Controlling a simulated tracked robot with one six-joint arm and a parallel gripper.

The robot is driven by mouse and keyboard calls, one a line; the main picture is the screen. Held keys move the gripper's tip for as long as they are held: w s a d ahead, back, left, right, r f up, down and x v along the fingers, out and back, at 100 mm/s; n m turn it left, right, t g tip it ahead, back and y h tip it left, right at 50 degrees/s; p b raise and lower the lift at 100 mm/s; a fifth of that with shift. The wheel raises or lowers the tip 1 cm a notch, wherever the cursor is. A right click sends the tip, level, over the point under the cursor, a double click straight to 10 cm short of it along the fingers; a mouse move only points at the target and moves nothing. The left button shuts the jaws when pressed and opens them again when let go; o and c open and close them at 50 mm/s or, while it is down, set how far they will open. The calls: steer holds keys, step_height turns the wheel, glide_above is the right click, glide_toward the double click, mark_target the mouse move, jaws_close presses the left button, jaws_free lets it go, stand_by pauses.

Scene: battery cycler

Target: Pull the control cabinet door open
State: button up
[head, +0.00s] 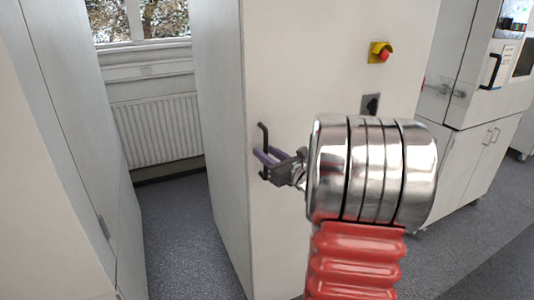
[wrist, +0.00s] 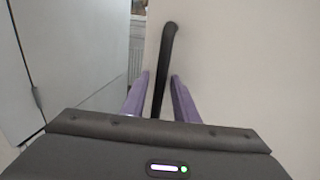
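The control cabinet door (head: 290,70) is the pale front face of the tall cabinet and looks closed. Its black vertical bar handle (head: 263,134) is near the door's left edge. My gripper (head: 265,156) is at the handle, its purple fingers reaching toward the door. In the wrist view, the handle (wrist: 168,50) runs between the two fingers of my gripper (wrist: 160,76). The fingers are apart, one on each side of the bar, with a visible gap on both sides. The handle's lower end is hidden behind the gripper body.
A red emergency button on a yellow box (head: 380,52) and a dark switch (head: 371,103) are on the cabinet. Another pale cabinet (head: 60,130) stands at left, across a narrow floor gap (head: 185,235). A radiator (head: 157,128) is behind. White equipment (head: 470,140) stands at right.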

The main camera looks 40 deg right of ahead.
jaws_close()
stand_by(0.3)
